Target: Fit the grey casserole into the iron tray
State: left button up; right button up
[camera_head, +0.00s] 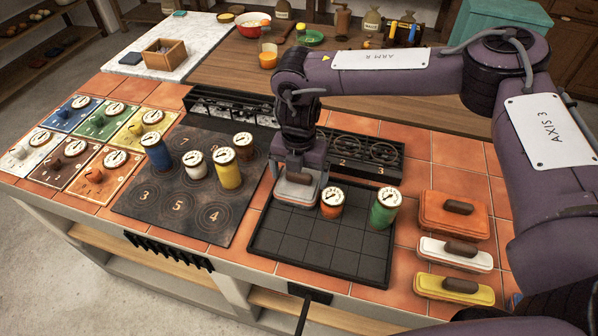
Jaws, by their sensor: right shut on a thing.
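The grey casserole (296,194) is a low rounded box with a pale rim and brown handle. It is at the back left corner of the black iron tray (300,258), which has a gridded floor. I cannot tell whether it rests on the tray floor or hangs slightly above. My right gripper (299,176) comes down from above and is shut on its handle, hiding most of the lid. An orange canister (332,202) stands in the tray just right of the casserole. A green canister (384,209) stands at the tray's right side. My left gripper is out of view.
Orange (455,216), white (452,254) and yellow (454,289) casseroles lie right of the tray. A dark numbered board (150,212) with several canisters is on the left. Dark racks stand behind. The tray's front rows are empty.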

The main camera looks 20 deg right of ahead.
jog(key=shift+f, duration=0.1)
jog(key=o, duration=1.3)
jog(key=shift+o, duration=0.2)
notch_tip(320, 180, up, 12)
jog(key=shift+r+b, duration=0.2)
jog(key=shift+b, duration=0.1)
